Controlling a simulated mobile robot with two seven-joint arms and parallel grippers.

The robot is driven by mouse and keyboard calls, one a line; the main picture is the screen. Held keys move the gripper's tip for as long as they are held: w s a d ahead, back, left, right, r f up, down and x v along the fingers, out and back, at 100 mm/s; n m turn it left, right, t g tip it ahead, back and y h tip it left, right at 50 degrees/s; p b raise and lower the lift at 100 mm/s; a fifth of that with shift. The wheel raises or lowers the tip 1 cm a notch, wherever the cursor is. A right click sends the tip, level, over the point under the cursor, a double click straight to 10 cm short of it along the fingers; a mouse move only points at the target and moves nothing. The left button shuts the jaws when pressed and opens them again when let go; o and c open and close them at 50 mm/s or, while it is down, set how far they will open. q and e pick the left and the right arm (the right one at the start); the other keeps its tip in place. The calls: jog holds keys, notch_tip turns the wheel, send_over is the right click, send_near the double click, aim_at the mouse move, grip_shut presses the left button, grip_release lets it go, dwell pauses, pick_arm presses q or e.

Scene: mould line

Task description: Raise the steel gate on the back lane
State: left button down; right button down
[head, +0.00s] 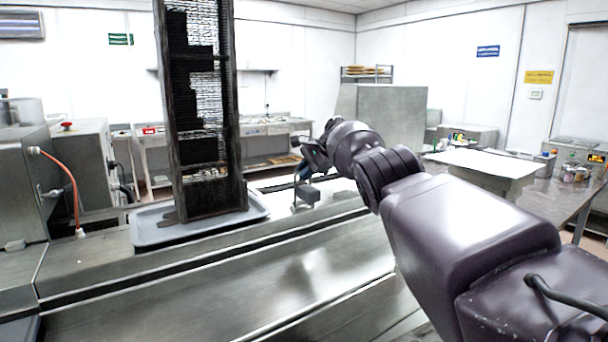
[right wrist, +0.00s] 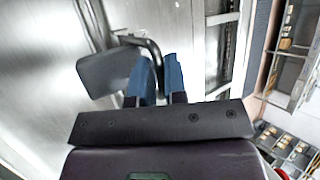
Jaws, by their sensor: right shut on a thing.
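My right gripper (head: 308,160) reaches over the back lane (head: 335,192), to the right of the tall dark rack. The right wrist view shows its blue fingers (right wrist: 160,78) closed around a dark bent rod (right wrist: 150,46). The rod and block look like part of the steel gate, but I cannot tell how high the gate stands. The fingers hide the gripped part. My left gripper is not in view.
The tall dark rack (head: 178,120) stands on a grey tray (head: 148,234) on the lane, left of my right gripper. A steel machine with an orange hose (head: 72,185) is at the left. A steel table (head: 578,195) stands at the right. The front lane surface (head: 200,295) is clear.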

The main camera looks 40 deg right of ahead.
jog(key=shift+w+a, duration=0.15)
jog(key=shift+a, duration=0.15)
jog(key=c, duration=1.5)
grip_release()
jog(key=shift+o, duration=1.2)
jog(key=shift+w+f, duration=0.15)
jog(key=shift+f, duration=0.05)
jog(key=shift+a+r, duration=0.1)
